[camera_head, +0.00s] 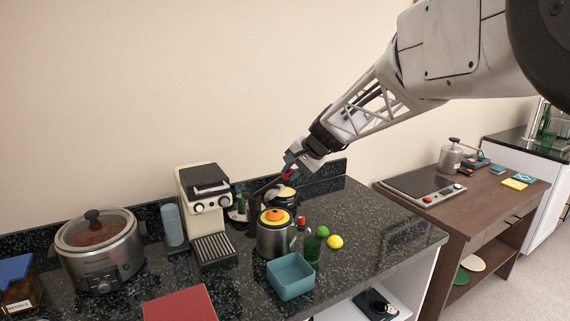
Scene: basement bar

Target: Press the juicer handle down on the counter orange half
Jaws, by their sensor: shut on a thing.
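The juicer (274,240) is a silver cylinder on the dark speckled counter. The orange half (275,216) sits on its top, with its yellow-orange side showing. The dark juicer handle (268,188) slants up to the right above and behind the orange half, apart from it. My gripper (291,170) is at the handle's upper end, shut on it, with a bit of red showing between the fingers. The fingertips are small in this view and partly merge with the handle.
A teal square bowl (290,278), a green bottle (312,248), a lime (323,231) and a lemon (335,242) stand close in front and right. A coffee machine (206,210) is left, a slow cooker (100,252) farther left. The counter's right part is clear.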

